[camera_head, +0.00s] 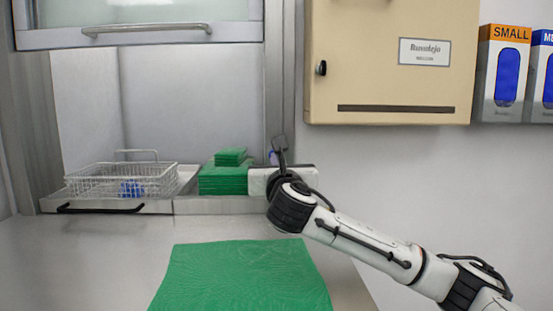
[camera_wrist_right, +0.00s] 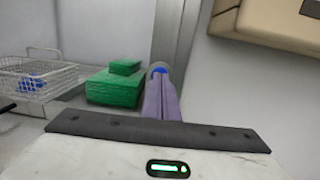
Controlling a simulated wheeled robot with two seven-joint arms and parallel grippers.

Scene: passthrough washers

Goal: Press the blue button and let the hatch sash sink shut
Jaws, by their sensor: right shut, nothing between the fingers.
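The hatch sash (camera_head: 240,22) is raised at the top of the head view, with a bar handle (camera_head: 146,29) along its lower edge. The opening below it is clear of the sash. The blue button (camera_wrist_right: 158,69) shows in the right wrist view on the frame post right of the opening, in a round grey mount. My right gripper (camera_wrist_right: 160,82) is shut and empty. Its purple fingers point at the button and overlap its lower part, and I cannot tell whether they touch it. In the head view my right wrist mostly hides the button area. My left gripper is not in view.
A wire basket (camera_head: 110,180) with blue items sits on a tray in the opening, left of a stack of green cloths (camera_head: 222,180). A green sheet (camera_head: 240,278) lies on the counter. A beige cabinet (camera_head: 390,80) and glove dispensers (camera_head: 503,75) hang at right.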

